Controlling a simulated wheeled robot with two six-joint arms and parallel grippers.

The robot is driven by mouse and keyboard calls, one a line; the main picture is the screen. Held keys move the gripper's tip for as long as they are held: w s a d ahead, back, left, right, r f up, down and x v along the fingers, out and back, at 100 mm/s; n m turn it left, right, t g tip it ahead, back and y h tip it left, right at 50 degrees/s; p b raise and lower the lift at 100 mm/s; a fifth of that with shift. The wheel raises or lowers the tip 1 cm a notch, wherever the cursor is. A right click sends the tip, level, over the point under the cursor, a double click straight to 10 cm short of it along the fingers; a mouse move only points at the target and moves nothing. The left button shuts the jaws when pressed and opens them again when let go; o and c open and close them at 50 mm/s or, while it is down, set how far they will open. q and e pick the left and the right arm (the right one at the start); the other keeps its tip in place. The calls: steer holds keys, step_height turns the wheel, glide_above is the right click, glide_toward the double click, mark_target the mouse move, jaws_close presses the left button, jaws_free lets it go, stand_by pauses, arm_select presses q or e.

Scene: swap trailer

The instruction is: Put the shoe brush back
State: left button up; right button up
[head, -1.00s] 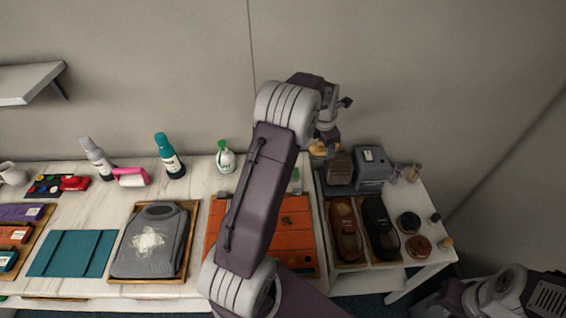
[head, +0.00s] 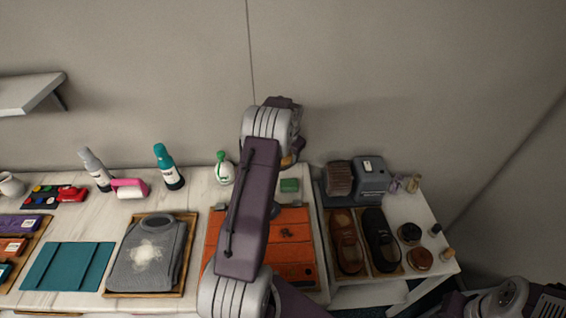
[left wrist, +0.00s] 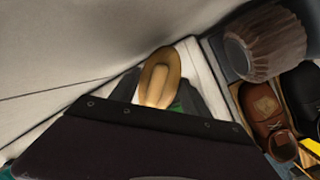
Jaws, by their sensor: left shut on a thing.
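My left gripper (left wrist: 160,95) is shut on a tan wooden piece, which looks like the shoe brush (left wrist: 162,76). In the head view only a small tan bit of the brush (head: 287,161) shows beside my left wrist, above the back of the table. My arm hides most of the gripper there. The brush's bristles are not clearly seen. My right arm shows only partly at the bottom right, and its gripper is outside the picture.
A grey machine (head: 370,178) with a brown bristle roller (head: 339,179) stands right of the brush. Brown shoes (head: 346,240) and black shoes (head: 380,238) lie in front. A green block (head: 289,185) and a white bottle (head: 224,170) are near my arm.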

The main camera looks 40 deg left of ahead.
arm_select(q)
steer(key=shift+s+a+f, duration=0.45)
steer(key=shift+a, duration=0.25)
step_height(320, 180, down, 4)
steer(key=shift+r+p, duration=0.1)
steer(key=shift+p, duration=0.5)
steer(key=shift+f, duration=0.3)
steer(key=o, duration=1.5)
steer(key=shift+c, duration=0.2)
